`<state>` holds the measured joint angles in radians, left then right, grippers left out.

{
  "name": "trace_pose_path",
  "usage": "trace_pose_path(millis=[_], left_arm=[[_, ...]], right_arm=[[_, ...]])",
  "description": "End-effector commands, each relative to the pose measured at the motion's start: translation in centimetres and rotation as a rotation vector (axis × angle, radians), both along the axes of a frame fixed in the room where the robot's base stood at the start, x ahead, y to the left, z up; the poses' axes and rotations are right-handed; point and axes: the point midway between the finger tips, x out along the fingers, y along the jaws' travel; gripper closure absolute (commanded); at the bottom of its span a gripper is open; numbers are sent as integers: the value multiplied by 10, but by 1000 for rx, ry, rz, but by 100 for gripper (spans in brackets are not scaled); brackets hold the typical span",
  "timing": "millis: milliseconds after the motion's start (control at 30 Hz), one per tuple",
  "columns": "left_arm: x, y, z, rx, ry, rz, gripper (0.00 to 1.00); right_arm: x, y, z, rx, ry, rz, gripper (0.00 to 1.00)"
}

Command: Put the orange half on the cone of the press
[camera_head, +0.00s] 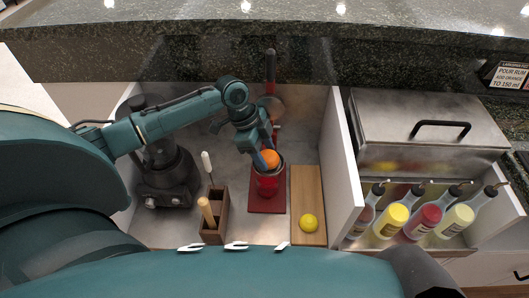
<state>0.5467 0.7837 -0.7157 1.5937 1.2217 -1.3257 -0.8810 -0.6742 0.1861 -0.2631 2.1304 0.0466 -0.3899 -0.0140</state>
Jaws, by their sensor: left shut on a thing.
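The orange half (271,160) is at the mouth of the press (267,187), a red device with a cup on a red base plate. My left gripper (264,148) points down from above and is shut on the orange half. The cone of the press is hidden under the fruit and fingers, so I cannot tell whether the orange half touches it. A red lever with a dark handle (270,66) rises behind the press. My right gripper is not in view.
A wooden board (308,185) with a yellow lemon (309,223) lies right of the press. A wooden holder (214,222) with handled tools stands left. A dark grinder-like machine (165,175) stands farther left. Several bottles (392,219) and a lidded steel box (425,125) lie beyond the right divider.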

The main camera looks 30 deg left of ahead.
Motion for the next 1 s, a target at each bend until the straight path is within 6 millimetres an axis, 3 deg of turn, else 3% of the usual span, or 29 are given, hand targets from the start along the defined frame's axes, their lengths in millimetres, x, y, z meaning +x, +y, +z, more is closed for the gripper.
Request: trace_pose_path(millis=[400, 433, 667, 1000], left_arm=[[0, 0, -10, -1, -1, 0, 70], [0, 0, -9, -1, -1, 0, 45], [0, 0, -9, -1, -1, 0, 26], [0, 1, -3, 0, -2, 0, 26]], right_arm=[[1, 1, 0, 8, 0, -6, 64], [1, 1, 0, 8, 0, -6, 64], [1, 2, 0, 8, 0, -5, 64], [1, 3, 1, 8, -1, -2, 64]])
